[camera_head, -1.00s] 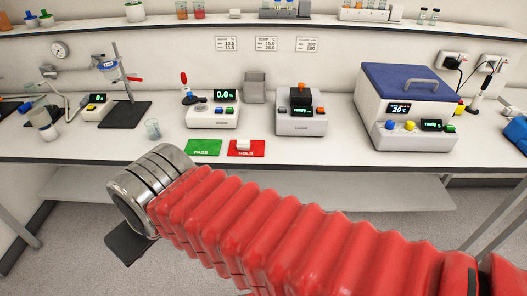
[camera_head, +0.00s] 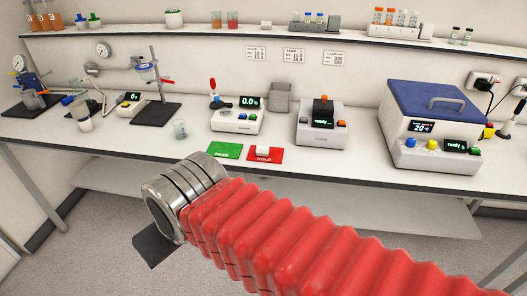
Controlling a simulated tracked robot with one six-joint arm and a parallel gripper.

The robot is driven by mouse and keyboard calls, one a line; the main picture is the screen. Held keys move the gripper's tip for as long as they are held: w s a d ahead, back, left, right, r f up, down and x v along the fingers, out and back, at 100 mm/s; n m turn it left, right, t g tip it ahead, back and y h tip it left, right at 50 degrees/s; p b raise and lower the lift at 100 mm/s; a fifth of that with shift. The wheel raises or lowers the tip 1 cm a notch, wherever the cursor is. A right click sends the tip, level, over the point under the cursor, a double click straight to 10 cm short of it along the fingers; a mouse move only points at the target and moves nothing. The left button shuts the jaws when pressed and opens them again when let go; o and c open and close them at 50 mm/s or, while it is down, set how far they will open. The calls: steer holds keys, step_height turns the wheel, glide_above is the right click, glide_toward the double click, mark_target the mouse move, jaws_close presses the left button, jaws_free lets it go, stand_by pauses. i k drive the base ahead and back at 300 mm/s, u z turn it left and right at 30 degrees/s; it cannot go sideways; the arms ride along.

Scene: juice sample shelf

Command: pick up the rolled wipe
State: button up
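No object is clearly recognisable as the rolled wipe. A small white item (camera_head: 262,150) lies on the red HOLD mat (camera_head: 275,158), and another small white item (camera_head: 265,25) is on the upper shelf; both are too small to identify. My arm, in a red ribbed sleeve with a metal wrist, crosses the foreground. The dark part of my gripper (camera_head: 155,244) shows below the wrist, in front of the bench and over the floor. Its fingers are mostly hidden, so I cannot tell their opening or contents.
The bench (camera_head: 340,172) holds a green PASS mat (camera_head: 225,150), a small beaker (camera_head: 180,129), a white cup (camera_head: 85,124), a grey bin (camera_head: 281,97), several instruments and a blue-lidded bath (camera_head: 436,97). The upper shelf (camera_head: 200,31) carries bottles and vial racks.

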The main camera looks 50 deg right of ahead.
mark_target(261, 150)
steer(key=z, duration=0.8)
steer(key=i, duration=1)
steer(key=z, duration=0.05)
